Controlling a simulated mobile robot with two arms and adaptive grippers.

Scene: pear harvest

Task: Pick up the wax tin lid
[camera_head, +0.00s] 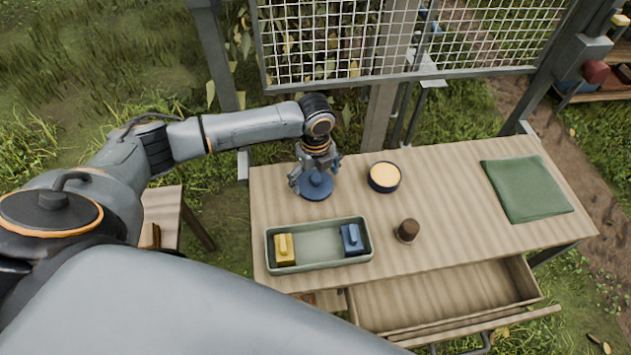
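The wax tin lid (316,190) is a round, dark blue disc with a raised knob, at the left back of the wooden table. My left gripper (315,178) is right over it, pointing down, with its fingers spread apart to either side of the knob. I see no clear grip on the lid. The gripper hides the lid's back edge. The open wax tin (384,178), dark with pale yellow wax inside, stands to the right of the lid. My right gripper is not in view.
A grey-green tray (318,254) with a yellow block (284,249) and a blue block (352,239) lies in front. A small brown object (407,231) stands right of it. A green cloth (525,188) lies far right. The drawer (440,301) is open. A wire mesh panel (320,42) stands behind.

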